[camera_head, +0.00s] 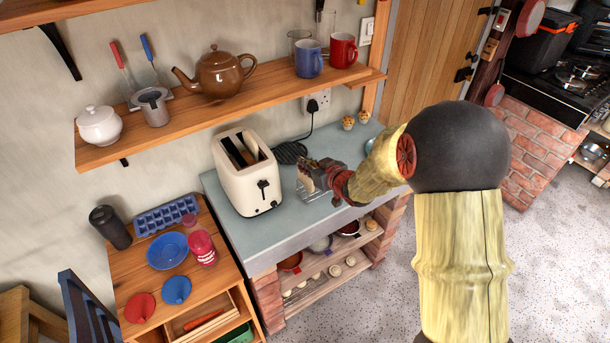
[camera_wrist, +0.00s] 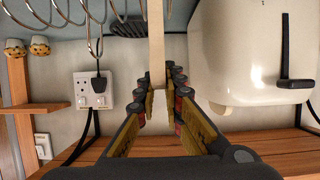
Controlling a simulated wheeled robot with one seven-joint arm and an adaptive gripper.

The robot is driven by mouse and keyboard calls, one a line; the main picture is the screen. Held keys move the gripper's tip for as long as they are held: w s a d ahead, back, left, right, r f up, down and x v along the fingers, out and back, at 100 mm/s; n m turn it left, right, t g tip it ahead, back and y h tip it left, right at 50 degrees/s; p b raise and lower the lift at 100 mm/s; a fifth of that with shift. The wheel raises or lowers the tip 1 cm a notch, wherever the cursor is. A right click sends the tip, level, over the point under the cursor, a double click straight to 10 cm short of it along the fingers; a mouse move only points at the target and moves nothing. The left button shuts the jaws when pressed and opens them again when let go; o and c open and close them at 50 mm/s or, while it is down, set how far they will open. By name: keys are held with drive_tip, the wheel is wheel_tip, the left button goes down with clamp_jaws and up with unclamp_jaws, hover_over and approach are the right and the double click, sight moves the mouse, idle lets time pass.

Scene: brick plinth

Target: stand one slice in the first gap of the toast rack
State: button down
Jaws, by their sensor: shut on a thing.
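My gripper (camera_head: 322,174) is shut on a pale slice (camera_wrist: 156,40), seen edge-on between the fingertips (camera_wrist: 160,80) in the wrist view. The slice (camera_head: 305,181) shows only partly in the head view, at the gripper's left. The wire toast rack (camera_head: 315,194) stands on the grey-green worktop, under and beside the gripper. Its looped wires (camera_wrist: 70,20) show at the upper left of the wrist view, left of the slice with a small space between them. I cannot tell the slice's height against the rack. The cream toaster (camera_head: 248,180) stands left of the rack.
The toaster (camera_wrist: 250,50) is close on the slice's right in the wrist view. A dark flat item (camera_head: 290,152) lies behind the rack. Two muffins (camera_head: 348,123) sit at the back of the worktop (camera_head: 270,235). A wooden shelf (camera_head: 180,132) with a teapot and mugs hangs above.

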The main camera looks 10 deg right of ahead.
sight(306, 175)
drive_tip(key=shift+f+b, duration=0.5)
drive_tip(key=shift+f, duration=1.35)
drive_tip(key=shift+f, duration=0.1)
drive_tip(key=c, duration=1.9)
unclamp_jaws()
